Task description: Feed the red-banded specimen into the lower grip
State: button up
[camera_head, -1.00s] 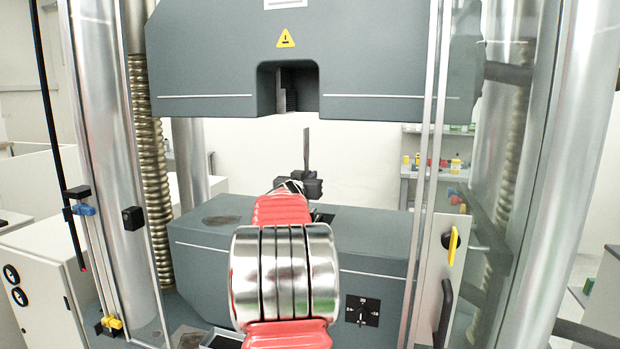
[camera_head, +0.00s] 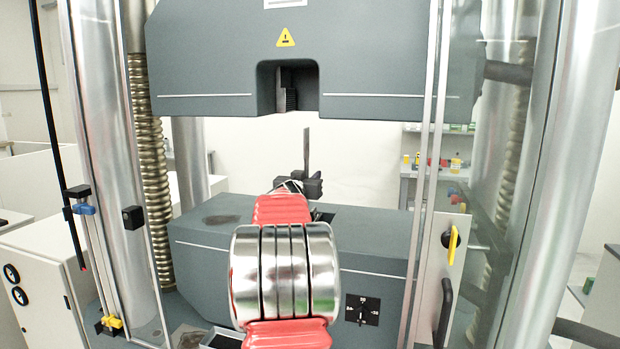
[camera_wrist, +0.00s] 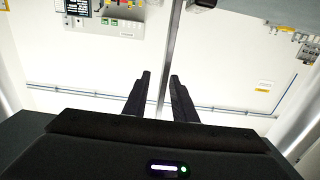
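A thin grey upright strip, which I take to be the specimen (camera_head: 307,148), stands above my gripper (camera_head: 308,187) in the head view. No red band shows on it, and its lower end is hidden behind my arm. In the wrist view, my two dark fingers (camera_wrist: 160,80) are apart. A narrow grey strip (camera_wrist: 173,40) runs from the top edge down between them, with gaps on both sides. The lower grip's block (camera_head: 375,240) is below and behind my arm; its jaws are hidden. The upper grip (camera_head: 289,90) sits in the crosshead notch, above the strip and apart from it.
The grey crosshead (camera_head: 380,60) spans the top. Silver columns stand at the left (camera_head: 112,150) and right (camera_head: 565,150). Clear guard panels with metal edges (camera_head: 428,150) flank the opening. A shelf with small bottles (camera_head: 440,168) is behind.

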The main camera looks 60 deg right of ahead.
jog(key=shift+f, duration=0.15)
jog(key=s+a, duration=0.2)
jog(key=a, duration=1.1)
jog(key=shift+a, duration=0.3)
dwell(0.5)
